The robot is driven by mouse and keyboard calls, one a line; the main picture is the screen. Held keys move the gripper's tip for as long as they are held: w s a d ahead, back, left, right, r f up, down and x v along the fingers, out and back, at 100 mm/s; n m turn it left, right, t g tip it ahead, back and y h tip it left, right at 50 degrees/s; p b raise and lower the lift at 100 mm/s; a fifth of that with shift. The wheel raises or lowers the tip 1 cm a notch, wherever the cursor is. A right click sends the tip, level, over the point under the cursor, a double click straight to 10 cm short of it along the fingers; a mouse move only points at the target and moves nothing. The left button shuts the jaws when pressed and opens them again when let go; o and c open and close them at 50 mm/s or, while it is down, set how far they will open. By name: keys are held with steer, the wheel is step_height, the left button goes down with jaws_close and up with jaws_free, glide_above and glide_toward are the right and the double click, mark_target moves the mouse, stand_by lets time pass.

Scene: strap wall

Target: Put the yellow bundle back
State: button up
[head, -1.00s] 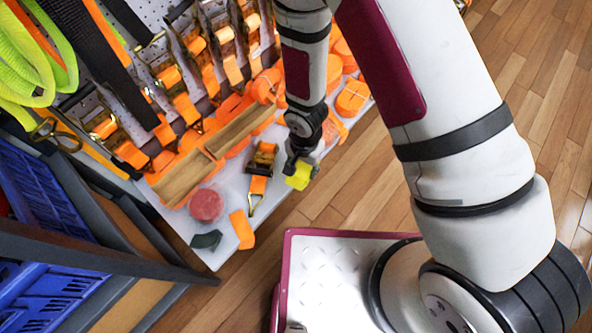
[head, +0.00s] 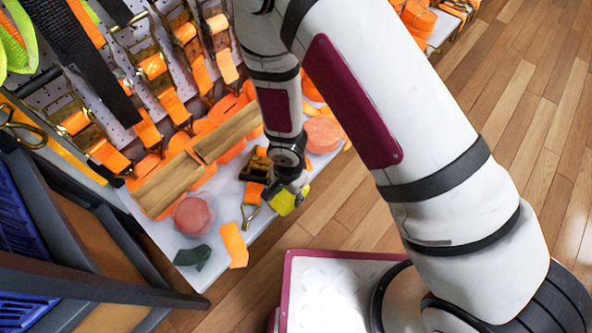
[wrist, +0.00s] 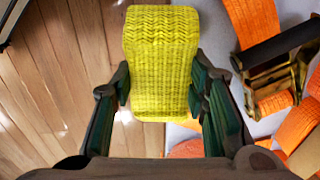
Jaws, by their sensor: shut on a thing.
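The yellow bundle (head: 283,203) is a block of ribbed webbing. It fills the upper middle of the wrist view (wrist: 160,55). My gripper (head: 290,190) is shut on it, with one dark finger on each side in the wrist view (wrist: 160,85). In the head view the bundle hangs below my wrist at the front edge of the white shelf (head: 218,190). Wooden floor shows on its left in the wrist view and the shelf on its right. I cannot tell its height above the shelf. My arm hides part of the shelf behind it.
A ratchet buckle with an orange strap (head: 253,190) lies close beside the bundle. A pink round roll (head: 192,215), an orange piece (head: 234,245) and a dark green piece (head: 192,257) lie at the shelf's near end. Orange ratchet straps hang on the perforated wall (head: 150,65) behind.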

steer(key=w, duration=0.6)
steer(key=w+d+f, duration=0.1)
steer(key=w, duration=0.3)
steer(key=shift+w+f+b, duration=0.1)
steer(key=shift+f+b, duration=0.9)
steer(key=shift+f, duration=0.75)
steer(key=shift+f, duration=0.1)
steer(key=o, duration=1.3)
steer(key=shift+c, duration=0.2)
step_height(320, 180, up, 12)
steer(key=p, duration=0.4)
steer(key=shift+p, duration=0.35)
